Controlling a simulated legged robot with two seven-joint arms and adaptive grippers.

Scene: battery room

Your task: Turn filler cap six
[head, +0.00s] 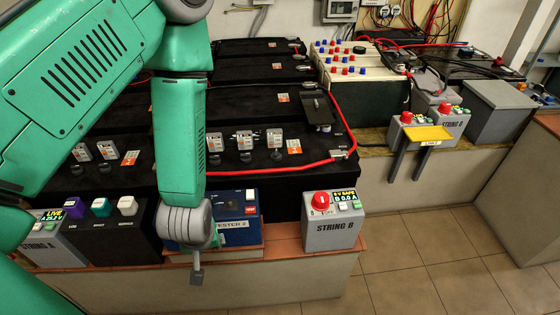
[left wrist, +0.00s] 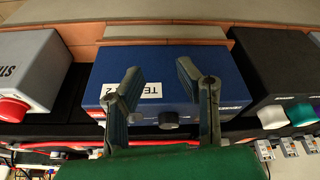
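Several dark round caps, likely the filler caps, sit along the front of the black battery tops in the head view, some just right of my left arm (head: 246,157) and others left of it (head: 107,169). I cannot read which is number six. My left gripper (head: 197,274) hangs in front of the blue tester box (head: 238,205), below the caps and apart from them. In the left wrist view my left gripper (left wrist: 158,73) is open and empty, its two fingers spread before the blue tester box (left wrist: 160,65). My right gripper is not in view.
The grey STRING B box (head: 334,233) with a red knob stands right of the tester. The STRING A box (head: 55,240) and a black box with coloured switches (head: 105,238) stand left. A red cable (head: 347,115) edges the battery. A yellow plate (head: 427,133) with dark prongs stands at right.

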